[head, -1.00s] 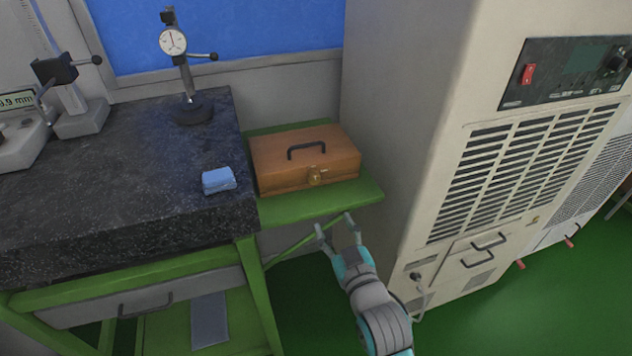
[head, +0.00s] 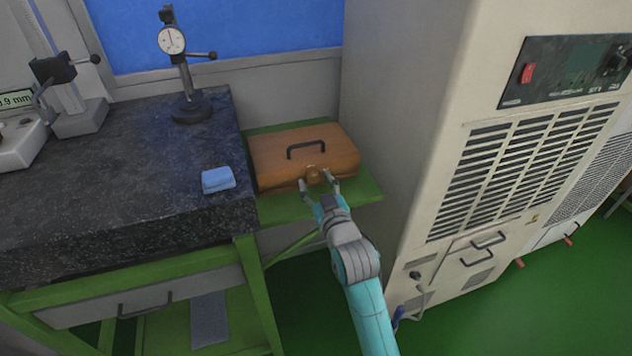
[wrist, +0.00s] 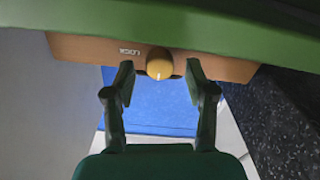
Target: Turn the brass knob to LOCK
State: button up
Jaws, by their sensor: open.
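The brass knob (head: 314,175) is on the front face of a brown wooden case (head: 270,160) with a black handle on its lid. In the wrist view the knob (wrist: 159,65) shows as a round yellow ball between the two fingertips of my gripper (wrist: 158,80). A finger stands on each side of it, with a gap on both sides. My gripper (head: 318,186) is open at the front of the case. A small label, seen upside down, is on the case front (wrist: 130,52) beside the knob. The knob's turn position cannot be told.
The case stands on a green shelf (head: 358,192). A dark granite plate (head: 110,170) with a dial gauge stand (head: 188,75) and a blue block (head: 217,179) is to the left. A tall beige cabinet (head: 410,110) stands close on the right.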

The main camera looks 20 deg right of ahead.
jog(key=shift+w, duration=0.4)
jog(key=shift+c, duration=0.3)
grip_shut()
